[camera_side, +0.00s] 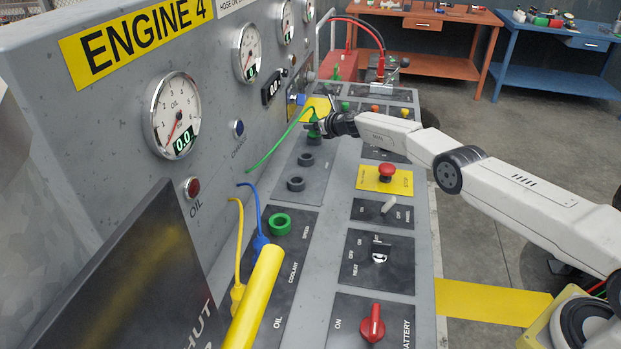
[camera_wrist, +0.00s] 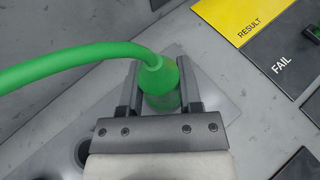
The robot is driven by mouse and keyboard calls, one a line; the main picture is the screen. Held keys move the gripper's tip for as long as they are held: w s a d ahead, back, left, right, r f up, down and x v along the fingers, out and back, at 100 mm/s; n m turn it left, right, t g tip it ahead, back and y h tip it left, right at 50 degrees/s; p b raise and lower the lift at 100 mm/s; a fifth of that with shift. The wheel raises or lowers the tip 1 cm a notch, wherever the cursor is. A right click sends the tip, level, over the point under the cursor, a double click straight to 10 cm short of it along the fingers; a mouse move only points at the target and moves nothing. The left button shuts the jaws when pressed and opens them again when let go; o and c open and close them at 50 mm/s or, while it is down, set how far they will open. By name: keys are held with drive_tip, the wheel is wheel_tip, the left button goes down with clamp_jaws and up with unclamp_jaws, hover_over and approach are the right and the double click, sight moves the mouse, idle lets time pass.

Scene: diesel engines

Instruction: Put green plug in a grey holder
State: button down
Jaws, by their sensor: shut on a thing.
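My gripper (camera_side: 322,127) is shut on the green plug (camera_side: 313,130), whose green cable runs left and down to the panel. In the wrist view the green plug (camera_wrist: 160,82) sits between the two fingers, with its cable bending off to the left. Two dark grey ring holders, a nearer one (camera_side: 296,184) and a farther one (camera_side: 306,159), stand on the dark panel just below the plug in the side view. Another dark ring (camera_wrist: 84,150) shows partly at the lower left of the wrist view. What lies directly under the plug is hidden.
A green ring holder (camera_side: 280,224) stands nearer the camera, beside a blue plug (camera_side: 261,243) and a yellow plug (camera_side: 237,293) with cables. A yellow bar (camera_side: 256,297) rises in front. A red stop button (camera_side: 387,170) and switches line the right. The gauge wall is at left.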

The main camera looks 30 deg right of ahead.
sight(314, 118)
drive_tip(key=shift+c, duration=1)
unclamp_jaws()
drive_tip(key=shift+r, duration=0.25)
drive_tip(key=shift+r, duration=1.45)
drive_tip(key=s+r, duration=0.9)
drive_tip(key=s, duration=0.5)
drive_tip(key=shift+a+r, duration=0.35)
